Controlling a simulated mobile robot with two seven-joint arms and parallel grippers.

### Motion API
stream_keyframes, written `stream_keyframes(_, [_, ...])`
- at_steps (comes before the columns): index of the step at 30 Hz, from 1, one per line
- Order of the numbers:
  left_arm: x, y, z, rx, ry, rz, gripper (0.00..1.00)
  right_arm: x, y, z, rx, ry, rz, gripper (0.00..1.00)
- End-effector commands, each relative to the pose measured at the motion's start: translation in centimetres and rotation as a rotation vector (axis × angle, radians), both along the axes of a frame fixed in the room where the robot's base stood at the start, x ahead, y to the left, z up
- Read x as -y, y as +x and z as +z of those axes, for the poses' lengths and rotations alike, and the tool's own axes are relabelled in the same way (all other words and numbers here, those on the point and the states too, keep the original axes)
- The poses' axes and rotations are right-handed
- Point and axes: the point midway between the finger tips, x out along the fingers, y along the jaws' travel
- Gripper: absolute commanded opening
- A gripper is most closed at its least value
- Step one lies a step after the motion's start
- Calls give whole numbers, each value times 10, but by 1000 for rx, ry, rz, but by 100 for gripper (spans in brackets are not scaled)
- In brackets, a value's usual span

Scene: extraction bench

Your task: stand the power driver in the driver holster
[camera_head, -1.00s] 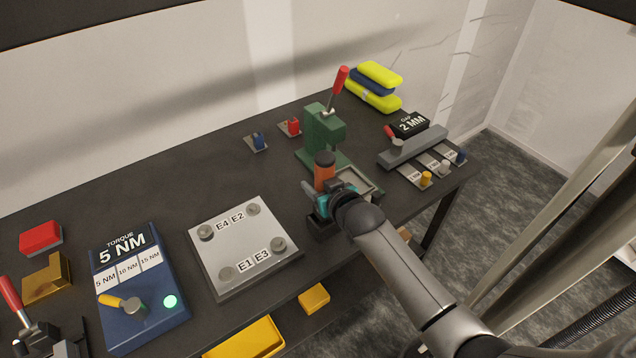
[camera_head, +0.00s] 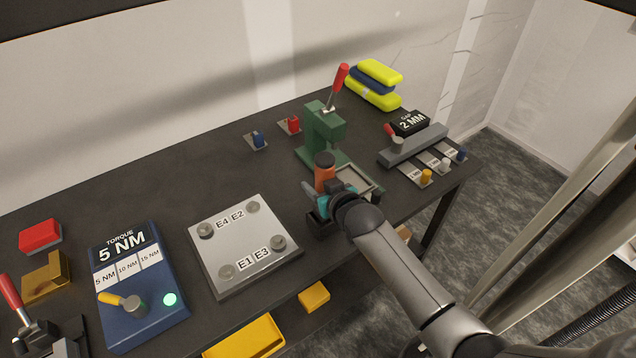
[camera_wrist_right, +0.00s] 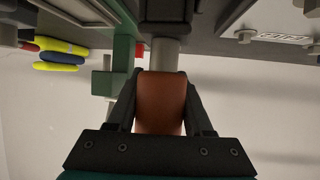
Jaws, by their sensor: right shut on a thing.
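The power driver (camera_head: 324,175) has an orange body and a dark cap and stands about upright at the front edge of the bench. My right gripper (camera_head: 326,193) is shut around its orange body, which also shows between the fingers in the right wrist view (camera_wrist_right: 161,103). In that view a grey shaft extends from the orange body toward the bench surface. A dark box, apparently the driver holster (camera_head: 321,228), is directly below the gripper. The gripper and arm hide part of it, so I cannot tell how deep the driver sits. My left gripper is not in view.
A green press (camera_head: 322,132) with a red lever stands just behind the driver. A grey plate (camera_head: 240,265) with several studs lies left of it. A gauge block with tabs (camera_head: 415,146) is at the right. Bare bench lies behind the plate.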

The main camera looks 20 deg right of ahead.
Motion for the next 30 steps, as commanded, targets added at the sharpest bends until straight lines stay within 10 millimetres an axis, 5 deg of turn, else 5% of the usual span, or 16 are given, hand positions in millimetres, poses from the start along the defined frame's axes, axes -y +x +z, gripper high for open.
stream_keyframes(30, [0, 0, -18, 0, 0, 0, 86, 0, 2, -22, 7, 1, 0, 0])
